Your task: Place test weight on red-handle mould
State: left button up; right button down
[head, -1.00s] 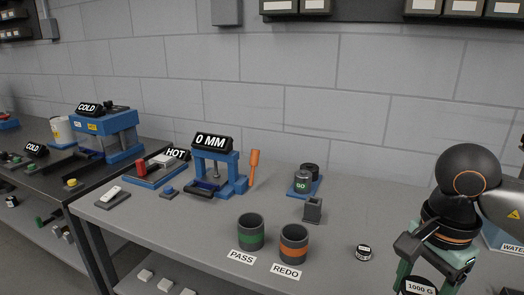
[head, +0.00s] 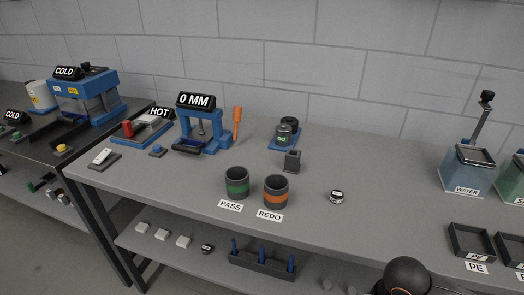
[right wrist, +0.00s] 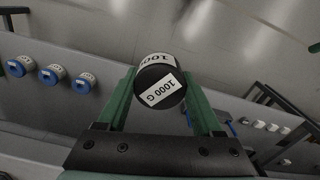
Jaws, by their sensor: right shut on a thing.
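The test weight (right wrist: 160,88) is a black cylinder with white "1000 G" labels. It shows in the right wrist view, held between the green fingers of my right gripper (right wrist: 157,82), which is shut on it. The head view shows neither this weight nor my right gripper, only a rounded dark part of my arm at the bottom right. A red upright part (head: 128,129) stands on a blue base by the "HOT" sign at the back left of the bench; I cannot tell whether it is the red-handle mould's handle. My left gripper is not in view.
A blue "0 MM" press (head: 202,128), green-banded PASS cup (head: 237,183), orange-banded REDO cup (head: 276,192) and small black-and-white weight (head: 337,197) stand on the bench. A WATER tank (head: 466,172) is at right. The bench middle right is clear.

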aim_at(148, 118)
jog(key=j, duration=0.4)
jog(key=i+j+u, duration=0.1)
jog(key=j, duration=0.3)
jog(key=i+j, duration=0.1)
jog(key=j, duration=0.35)
jog(key=i+j+u, duration=0.15)
jog(key=j, duration=0.65)
jog(key=i+j+u, duration=0.1)
jog(key=j, duration=0.3)
jog(key=i+j, duration=0.15)
jog(key=j, duration=0.25)
jog(key=i+j+u, duration=0.1)
jog(key=j, duration=0.3)
